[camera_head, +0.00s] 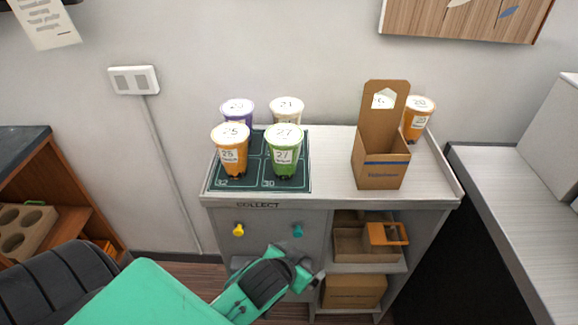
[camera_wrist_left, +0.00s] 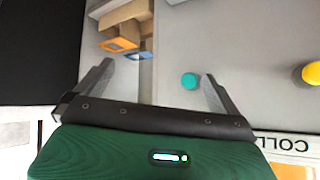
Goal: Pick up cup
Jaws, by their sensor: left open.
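Several sealed cups stand on the dark mat (camera_head: 261,185) at the left of the counter: a purple cup (camera_head: 238,115) and a cream cup (camera_head: 287,111) at the back, an orange cup (camera_head: 231,153) and a green cup (camera_head: 284,153) in front. Another orange cup (camera_head: 418,121) stands behind the cardboard carrier (camera_head: 380,172) at the right. My left gripper (camera_head: 312,275) is below the counter top, in front of the cabinet. In the left wrist view it is open (camera_wrist_left: 155,82), with no cup between its fingers. My right gripper is not in view.
The cabinet front has a yellow knob (camera_head: 238,230) and a teal knob (camera_head: 298,231), which also shows in the wrist view (camera_wrist_left: 189,81). Shelves at the right hold cardboard boxes (camera_head: 354,291). The counter's middle, between mat and carrier, is bare.

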